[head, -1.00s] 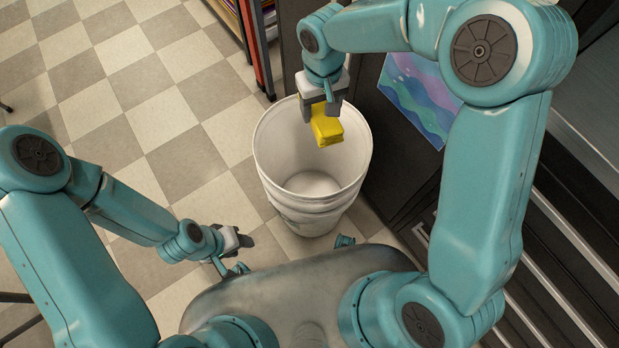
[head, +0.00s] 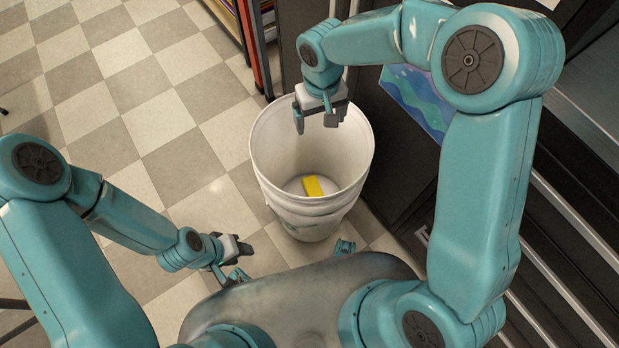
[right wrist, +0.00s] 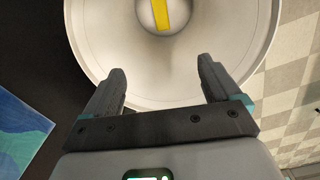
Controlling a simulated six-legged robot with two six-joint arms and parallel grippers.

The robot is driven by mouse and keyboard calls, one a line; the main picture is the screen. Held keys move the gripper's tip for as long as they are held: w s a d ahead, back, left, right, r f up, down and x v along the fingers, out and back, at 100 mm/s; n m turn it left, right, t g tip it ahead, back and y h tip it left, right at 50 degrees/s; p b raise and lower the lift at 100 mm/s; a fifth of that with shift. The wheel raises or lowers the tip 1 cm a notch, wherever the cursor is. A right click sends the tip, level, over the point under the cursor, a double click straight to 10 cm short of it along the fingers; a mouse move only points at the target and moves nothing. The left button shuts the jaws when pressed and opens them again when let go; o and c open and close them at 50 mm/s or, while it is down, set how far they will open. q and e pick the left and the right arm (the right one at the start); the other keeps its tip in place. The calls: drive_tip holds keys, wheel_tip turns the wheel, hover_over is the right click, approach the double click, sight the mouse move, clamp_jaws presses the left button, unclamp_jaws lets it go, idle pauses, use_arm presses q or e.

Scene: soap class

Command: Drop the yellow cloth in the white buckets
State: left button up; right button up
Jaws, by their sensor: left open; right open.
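The yellow cloth (head: 312,186) lies on the bottom inside the white bucket (head: 268,150). In the right wrist view the cloth (right wrist: 162,14) shows at the top, on the floor of the bucket (right wrist: 235,60). My right gripper (head: 318,122) is open and empty above the bucket's far rim, apart from the cloth. Its two fingers (right wrist: 160,85) stand wide apart in the right wrist view. My left gripper (head: 240,258) is open and empty, low over the floor at the bucket's left front. Only one bucket body is clearly seen; its lower side has ridges like stacked rims.
A dark cabinet (head: 385,180) stands close on the bucket's right, with a blue and purple picture (head: 418,100) on it. A shelf with a red upright (head: 262,50) is behind. The checkered floor (head: 130,90) to the left is clear.

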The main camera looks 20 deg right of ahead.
wheel_tip(320, 180, up, 16)
drive_tip(key=p, duration=0.4)
drive_tip(key=shift+r, duration=0.2)
